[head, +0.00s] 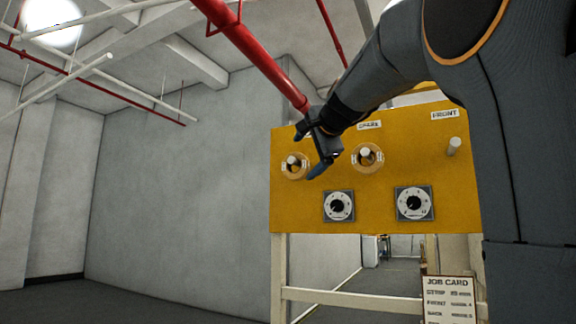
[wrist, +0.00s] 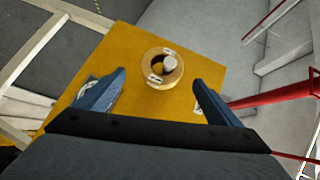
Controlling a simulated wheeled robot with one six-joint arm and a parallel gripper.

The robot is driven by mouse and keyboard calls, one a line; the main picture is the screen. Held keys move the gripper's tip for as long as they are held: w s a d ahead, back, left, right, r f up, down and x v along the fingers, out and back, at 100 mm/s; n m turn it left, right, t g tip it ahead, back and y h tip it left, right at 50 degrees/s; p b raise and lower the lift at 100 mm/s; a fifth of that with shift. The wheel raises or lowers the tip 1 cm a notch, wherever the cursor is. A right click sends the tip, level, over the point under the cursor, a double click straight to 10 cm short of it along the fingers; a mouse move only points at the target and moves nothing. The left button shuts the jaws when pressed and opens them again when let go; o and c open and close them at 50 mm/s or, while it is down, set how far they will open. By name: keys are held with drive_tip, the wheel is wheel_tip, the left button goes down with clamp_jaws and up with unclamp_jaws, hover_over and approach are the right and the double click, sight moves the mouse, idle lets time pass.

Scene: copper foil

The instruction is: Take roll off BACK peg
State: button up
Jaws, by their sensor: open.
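A yellow panel (head: 400,190) carries three pegs. The left peg holds a copper-coloured roll (head: 294,166); no label shows above it in the head view, where my gripper covers the panel. The middle peg, under a SPARE label, holds another roll (head: 367,158). The right peg (head: 453,147), under the FRONT label, is bare. My gripper (head: 309,151) is open in front of the left roll. In the wrist view the fingers (wrist: 159,77) are spread to either side of the roll (wrist: 151,80), apart from it, with the peg end (wrist: 169,63) in its hole.
Two dials (head: 339,206) (head: 415,203) sit low on the panel. A job card (head: 450,300) stands at the lower right. A red pipe (head: 255,50) slants down from the ceiling close to my gripper. The floor and wall to the left are clear.

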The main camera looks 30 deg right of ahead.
sight(297, 161)
drive_tip(key=p+x, duration=0.1)
drive_tip(key=x, duration=0.1)
drive_tip(key=p+x, duration=0.1)
drive_tip(key=x, duration=0.2)
drive_tip(key=p+x, duration=0.1)
drive_tip(key=x, duration=0.1)
drive_tip(key=shift+w+a+r, duration=0.15)
drive_tip(key=shift+w+r, duration=0.05)
drive_tip(key=shift+w, duration=0.2)
drive_tip(key=c, duration=1.2)
drive_tip(key=shift+r, duration=0.15)
drive_tip(key=shift+r, duration=0.2)
drive_tip(key=shift+s+a+r+b, duration=0.3)
drive_tip(key=shift+s+a+b, duration=2.95)
drive_tip(key=shift+a, duration=1.1)
drive_tip(key=shift+s+a+r+b, duration=0.35)
drive_tip(key=shift+s+a+b, duration=2.45)
drive_tip(key=shift+s+a, duration=1.15)
drive_tip(key=shift+s+a+r+b, duration=0.3)
drive_tip(key=shift+s+a+b, duration=2.75)
drive_tip(key=shift+a, duration=1.65)
